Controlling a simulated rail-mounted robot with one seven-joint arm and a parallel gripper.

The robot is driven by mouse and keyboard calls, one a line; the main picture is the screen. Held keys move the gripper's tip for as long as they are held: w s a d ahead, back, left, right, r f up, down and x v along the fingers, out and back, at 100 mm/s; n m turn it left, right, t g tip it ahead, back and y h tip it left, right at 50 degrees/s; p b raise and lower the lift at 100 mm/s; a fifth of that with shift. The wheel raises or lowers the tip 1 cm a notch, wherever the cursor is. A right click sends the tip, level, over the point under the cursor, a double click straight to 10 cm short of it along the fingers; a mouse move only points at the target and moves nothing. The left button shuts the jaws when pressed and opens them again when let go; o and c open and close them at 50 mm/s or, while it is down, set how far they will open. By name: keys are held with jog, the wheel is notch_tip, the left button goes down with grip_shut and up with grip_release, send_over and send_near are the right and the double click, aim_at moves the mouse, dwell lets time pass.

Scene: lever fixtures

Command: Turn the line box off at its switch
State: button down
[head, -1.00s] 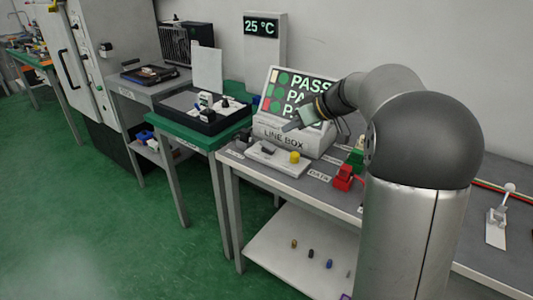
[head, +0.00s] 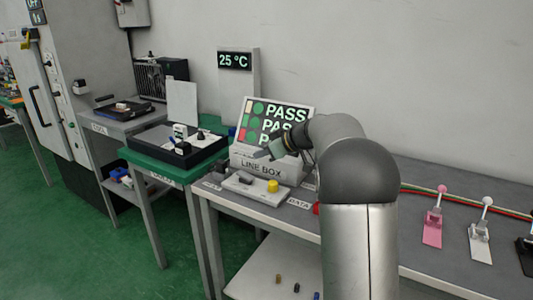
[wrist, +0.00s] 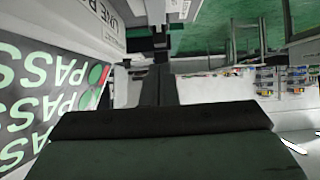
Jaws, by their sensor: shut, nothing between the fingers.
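The line box (head: 262,168) is a white box with its name on the front, standing on the grey bench; it shows at the upper left of the wrist view (wrist: 112,22). Its tilted screen (head: 272,120) shows green lamps and PASS lines. A white plate (head: 254,190) in front carries a dark block (head: 246,177) and a yellow knob (head: 272,186). I cannot tell for sure which part is the switch. My gripper (head: 262,153) is shut and empty, in front of the screen's lower edge in the head view. Its dark fingers (wrist: 159,85) point up the wrist view.
A green table (head: 150,160) with a black tray stands left of the bench. A pink lever (head: 434,218) and a white lever (head: 481,230) stand on the bench to the right. Something red is partly hidden behind my arm.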

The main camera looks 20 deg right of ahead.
aim_at(240, 171)
jog(key=x, duration=0.6)
notch_tip(240, 171, down, 2)
jog(key=shift+w+a+f, duration=0.1)
jog(key=shift+f, duration=0.15)
jog(key=shift+w+a+f, duration=0.1)
jog(key=shift+f, duration=0.55)
